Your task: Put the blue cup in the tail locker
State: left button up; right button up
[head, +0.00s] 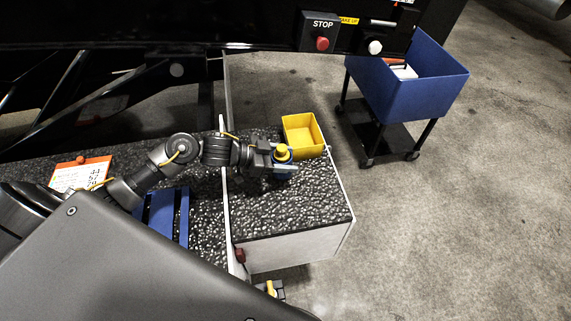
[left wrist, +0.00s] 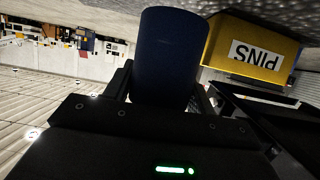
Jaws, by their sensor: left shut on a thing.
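My left gripper (head: 284,167) reaches in from the left and is shut on the blue cup (head: 283,176). A yellow round part shows at the cup's top in the head view. In the left wrist view the cup (left wrist: 170,55) is a dark blue cylinder between the fingers. The gripper holds it over the far part of the box with a black speckled top (head: 290,205) and pale sides, apparently the tail locker. I cannot tell whether the cup touches that surface.
A yellow bin (head: 303,136) marked PINS stands just beyond the cup. A thin pale wall (head: 227,205) runs left of the speckled box. A blue cart (head: 420,88) stands at the back right. A STOP button box (head: 321,36) hangs above. An orange-edged tag (head: 81,174) lies left.

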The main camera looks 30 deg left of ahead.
pick_arm(q)
jog(key=f, duration=0.3)
jog(key=shift+w+p, duration=0.25)
jog(key=shift+p, duration=0.1)
jog(key=shift+f, duration=0.25)
jog(key=shift+f, duration=0.1)
jog(key=o, duration=0.8)
jog(key=shift+f, duration=0.1)
jog(key=shift+o, duration=0.2)
